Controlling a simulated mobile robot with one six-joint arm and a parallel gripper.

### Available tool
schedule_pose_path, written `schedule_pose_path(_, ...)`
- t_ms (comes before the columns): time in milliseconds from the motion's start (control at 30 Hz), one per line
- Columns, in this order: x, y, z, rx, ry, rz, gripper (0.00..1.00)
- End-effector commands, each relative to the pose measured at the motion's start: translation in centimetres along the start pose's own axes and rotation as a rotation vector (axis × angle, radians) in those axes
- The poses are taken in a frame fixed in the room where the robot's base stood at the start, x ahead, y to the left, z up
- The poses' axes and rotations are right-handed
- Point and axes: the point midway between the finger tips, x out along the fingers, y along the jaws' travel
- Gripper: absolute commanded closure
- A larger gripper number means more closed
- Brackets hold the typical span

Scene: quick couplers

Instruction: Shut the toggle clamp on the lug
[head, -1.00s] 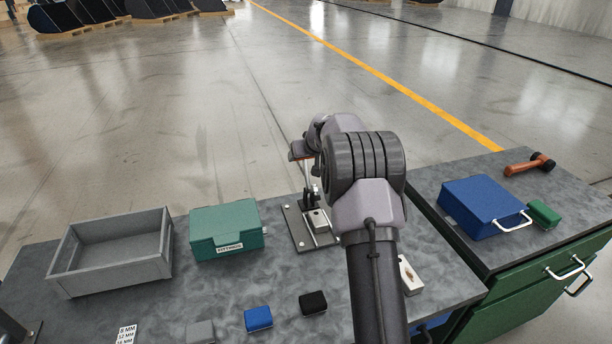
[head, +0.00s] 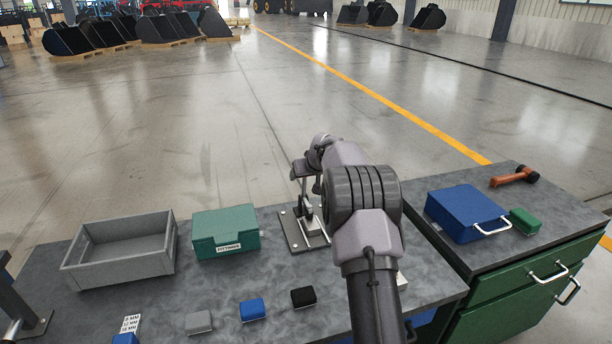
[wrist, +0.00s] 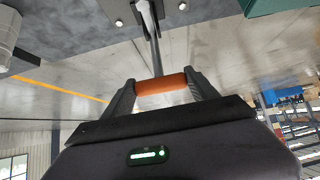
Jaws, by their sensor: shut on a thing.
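The toggle clamp stands on a dark base plate (head: 293,238) on the bench, left of my arm in the head view. Its lever (head: 304,190) rises from the clamp body. In the wrist view, the lever's metal rod (wrist: 155,48) runs down to an orange grip (wrist: 161,84). My gripper (wrist: 163,92) is shut on this orange grip, one finger at each end of it. The gripper (head: 302,173) is small in the head view, above the clamp. The lug and the clamp's pressing end are partly hidden by my arm and cannot be made out clearly.
A grey open bin (head: 120,268) and a teal case (head: 226,245) stand left of the clamp. Grey, blue (head: 252,309) and black (head: 303,297) blocks lie in front. A blue case (head: 465,207), green block and orange-handled mallet (head: 514,177) are on the right cabinet.

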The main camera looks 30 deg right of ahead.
Motion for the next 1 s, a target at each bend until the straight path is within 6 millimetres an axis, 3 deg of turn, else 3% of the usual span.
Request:
schedule_pose_path(33,0.31,-0.04,0.66,0.002,-0.013,-0.003,1.0)
schedule_pose_path(533,0.41,-0.06,0.86,0.003,-0.017,-0.004,1.0)
schedule_pose_path(567,0.41,-0.07,0.87,0.003,-0.017,-0.004,0.27)
schedule_pose_path(600,0.4,-0.07,0.84,0.003,-0.016,-0.004,0.19)
schedule_pose_path(667,0.34,-0.05,0.71,0.003,-0.014,-0.003,0.11)
schedule_pose_path(1000,-0.29,-0.02,0.29,0.002,-0.006,-0.002,0.11)
